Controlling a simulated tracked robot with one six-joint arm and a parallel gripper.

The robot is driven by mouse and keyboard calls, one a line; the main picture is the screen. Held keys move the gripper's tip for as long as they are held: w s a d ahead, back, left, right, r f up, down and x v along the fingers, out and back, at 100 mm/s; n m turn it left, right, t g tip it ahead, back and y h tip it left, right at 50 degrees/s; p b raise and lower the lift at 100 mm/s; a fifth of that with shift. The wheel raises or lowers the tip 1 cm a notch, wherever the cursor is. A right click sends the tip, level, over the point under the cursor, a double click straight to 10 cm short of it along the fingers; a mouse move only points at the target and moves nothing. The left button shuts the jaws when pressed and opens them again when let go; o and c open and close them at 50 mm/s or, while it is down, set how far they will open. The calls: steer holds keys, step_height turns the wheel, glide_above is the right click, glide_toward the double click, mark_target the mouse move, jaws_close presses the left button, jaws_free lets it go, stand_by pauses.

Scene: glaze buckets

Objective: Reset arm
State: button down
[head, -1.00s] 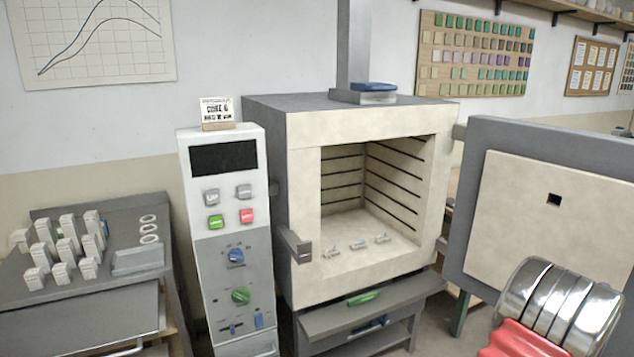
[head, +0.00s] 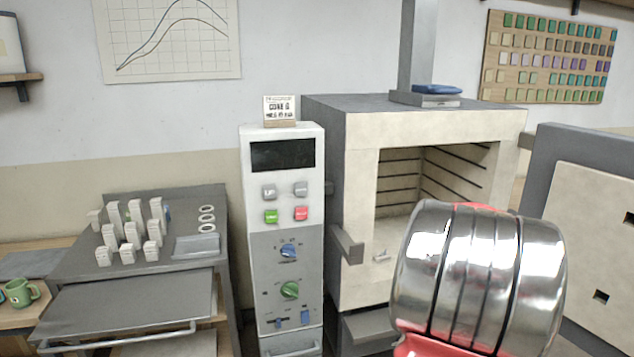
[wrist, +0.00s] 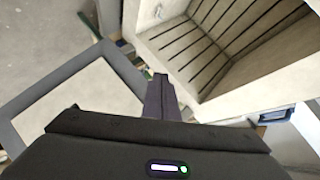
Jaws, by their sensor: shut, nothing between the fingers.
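My gripper (wrist: 161,78) shows in the wrist view as dark fingers brought together, with nothing between them. It is apart from the kiln, which shows behind it at the upper right. My silvery arm link with red parts fills the lower right of the head view, in front of the kiln (head: 450,122). The gripper itself is not visible in the head view. The kiln stands open, with grooved walls inside, and my arm hides much of its lower opening.
The open kiln door (head: 575,175) stands at the right. A control panel (head: 283,205) with buttons and knobs stands left of the kiln. Farther left, a grey bench (head: 130,305) holds several pale upright pieces, near a green mug (head: 20,293).

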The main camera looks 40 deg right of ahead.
steer(key=w+a+r+n+t+y, duration=0.25)
steer(key=w+a+n, duration=0.35)
steer(key=w+a, duration=1)
steer(key=w+a+n+t+y, duration=0.1)
steer(key=w+a+n+y, duration=0.15)
steer(key=a, duration=0.75)
steer(key=w+a+n+y, duration=0.1)
steer(key=a+n, duration=0.3)
steer(key=a, duration=0.6)
steer(key=s+a+f+n+y, duration=0.1)
steer(key=s+a+n+y, duration=0.15)
steer(key=a, duration=0.75)
steer(key=s+a+f+n+y, duration=0.15)
steer(key=a+n, duration=0.25)
steer(key=a, duration=0.7)
steer(key=s+a+f+n+g+y, duration=0.1)
steer(key=s+a+f+n+y, duration=0.1)
steer(key=s+a+n, duration=0.4)
steer(key=s+a+f, duration=0.1)
steer(key=s+a, duration=0.1)
steer(key=a, duration=0.3)
steer(key=shift+s+a+f+n+g+y, duration=0.2)
steer(key=shift+s+a+n+g+y, duration=0.1)
steer(key=shift+s+a+g, duration=0.05)
